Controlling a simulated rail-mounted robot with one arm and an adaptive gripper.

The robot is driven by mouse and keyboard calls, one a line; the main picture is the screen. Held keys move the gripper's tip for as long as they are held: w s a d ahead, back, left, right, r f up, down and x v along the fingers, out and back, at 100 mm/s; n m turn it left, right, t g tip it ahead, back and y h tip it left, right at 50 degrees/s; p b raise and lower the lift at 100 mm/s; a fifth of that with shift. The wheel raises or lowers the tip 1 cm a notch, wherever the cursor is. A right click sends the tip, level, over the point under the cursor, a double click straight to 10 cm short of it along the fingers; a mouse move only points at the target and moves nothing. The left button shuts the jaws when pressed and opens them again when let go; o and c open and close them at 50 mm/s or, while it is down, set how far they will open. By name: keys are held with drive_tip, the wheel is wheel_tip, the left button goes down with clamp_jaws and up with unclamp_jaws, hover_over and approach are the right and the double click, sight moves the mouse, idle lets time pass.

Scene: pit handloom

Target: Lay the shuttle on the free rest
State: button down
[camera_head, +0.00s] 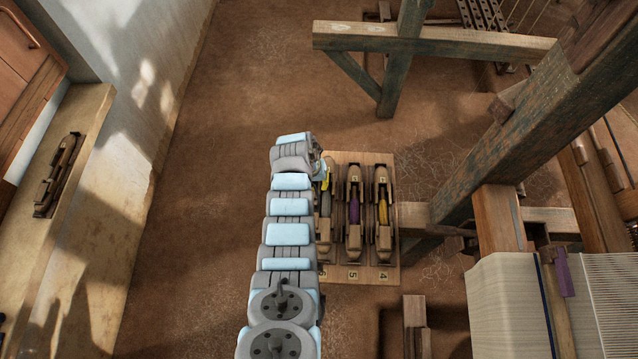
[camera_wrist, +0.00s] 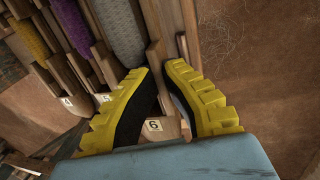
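A wooden rack (camera_head: 367,276) shows three rests with number tags 4, 5 and 6. A shuttle with a grey bobbin (camera_head: 325,212) lies at tag 6, partly hidden by my arm. One with a purple bobbin (camera_head: 354,211) lies at 5, one with a yellow bobbin (camera_head: 383,211) at 4. My gripper (camera_head: 326,174) is over the far end of rest 6. In the wrist view my yellow fingers (camera_wrist: 157,72) are apart, with wood and tag 6 (camera_wrist: 154,125) visible between them. The grey bobbin (camera_wrist: 119,32) shows beyond the left finger.
Loom posts and a slanted beam (camera_head: 505,150) stand right of the rack. Pale cloth (camera_head: 505,300) is at lower right. The brown floor left of my arm is clear.

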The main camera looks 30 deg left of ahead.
drive_tip(key=shift+a+b+x, duration=0.15)
drive_tip(key=shift+b+x, duration=0.45)
drive_tip(key=shift+x, duration=0.25)
drive_tip(key=shift+a+b+x, duration=0.15)
drive_tip(key=shift+b+x, duration=0.5)
drive_tip(key=shift+x, duration=0.15)
drive_tip(key=shift+a+b+x, duration=0.2)
drive_tip(key=shift+b+x, duration=0.4)
drive_tip(key=shift+x, duration=0.25)
drive_tip(key=shift+s, duration=0.15)
drive_tip(key=c, duration=1.2)
unclamp_jaws()
drive_tip(key=shift+o, duration=0.2)
drive_tip(key=shift+w+d+p+v, duration=0.1)
drive_tip(key=shift+d+p+v, duration=0.15)
drive_tip(key=shift+p+v, duration=0.95)
drive_tip(key=shift+w+d+p+v, duration=0.1)
drive_tip(key=shift+d+p+v, duration=0.15)
drive_tip(key=shift+p+v, duration=0.9)
drive_tip(key=shift+w+d+p+v, duration=0.1)
drive_tip(key=shift+d+p+v, duration=0.15)
drive_tip(key=shift+p+v, duration=0.9)
drive_tip(key=shift+s+r+b, duration=0.1)
drive_tip(key=shift+r+b, duration=0.3)
drive_tip(key=shift+r, duration=0.05)
